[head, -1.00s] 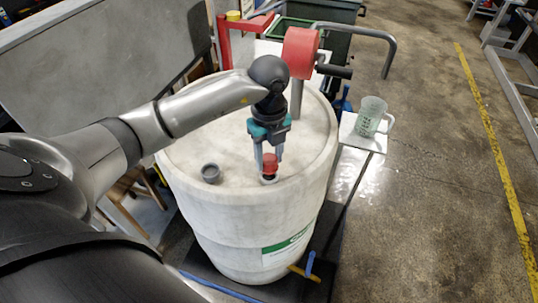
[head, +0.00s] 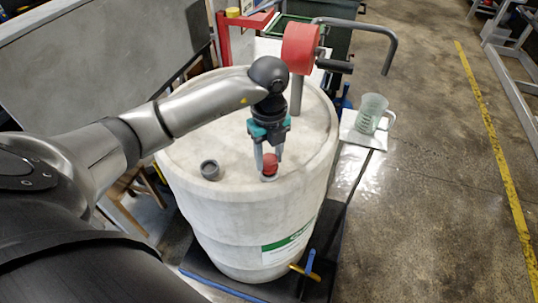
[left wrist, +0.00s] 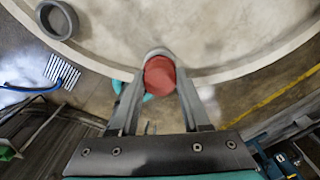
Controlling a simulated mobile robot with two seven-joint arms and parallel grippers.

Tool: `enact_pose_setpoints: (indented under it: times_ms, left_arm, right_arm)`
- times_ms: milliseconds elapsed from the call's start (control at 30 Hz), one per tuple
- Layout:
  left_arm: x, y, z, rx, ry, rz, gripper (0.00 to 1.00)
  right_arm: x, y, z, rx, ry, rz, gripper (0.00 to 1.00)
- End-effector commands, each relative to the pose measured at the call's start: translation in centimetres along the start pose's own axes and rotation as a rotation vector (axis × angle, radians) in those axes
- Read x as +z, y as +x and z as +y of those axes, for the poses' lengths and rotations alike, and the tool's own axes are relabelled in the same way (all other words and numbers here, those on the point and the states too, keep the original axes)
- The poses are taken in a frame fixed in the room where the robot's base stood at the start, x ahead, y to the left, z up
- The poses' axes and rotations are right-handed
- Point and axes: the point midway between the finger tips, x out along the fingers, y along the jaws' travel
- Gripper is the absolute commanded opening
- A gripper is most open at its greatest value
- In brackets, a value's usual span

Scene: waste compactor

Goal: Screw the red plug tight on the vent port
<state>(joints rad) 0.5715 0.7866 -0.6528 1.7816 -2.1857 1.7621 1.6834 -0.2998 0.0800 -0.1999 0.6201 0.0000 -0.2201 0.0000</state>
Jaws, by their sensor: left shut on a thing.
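The red plug (head: 270,164) sits on the vent port (head: 268,177), a pale ring near the front rim of the white drum (head: 215,232). My left gripper (head: 269,158) points down from above and is shut on the plug, with a finger on each side. The left wrist view shows the plug (left wrist: 159,76) between the two fingertips, with the port's pale rim (left wrist: 157,54) just behind it. How deep the plug sits in the port cannot be told. My right gripper is not in view.
A grey open port (head: 210,170) stands on the drum top to the left. A red rotary pump (head: 300,48) with a crank rises behind my gripper. A clear measuring jug (head: 371,114) stands on a small stand at right. Open floor lies further right.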

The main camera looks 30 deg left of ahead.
Motion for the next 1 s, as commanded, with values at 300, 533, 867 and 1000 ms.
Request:
enact_pose_setpoints:
  times_ms: [300,533,867,1000]
  left_arm:
    - [0.02,0.73,0.03,0.001,0.0,0.0,0.0]
    - [0.03,0.94,0.03,0.001,0.0,0.0,0.0]
    - [0.02,0.9,0.03,0.001,0.0,0.0,0.0]
    - [0.04,0.84,0.03,0.001,0.0,-0.001,0.0]
  right_arm:
    - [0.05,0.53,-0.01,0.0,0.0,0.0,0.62]
    - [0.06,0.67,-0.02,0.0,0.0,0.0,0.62]
    - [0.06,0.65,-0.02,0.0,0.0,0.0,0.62]
    - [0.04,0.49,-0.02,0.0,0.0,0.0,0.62]
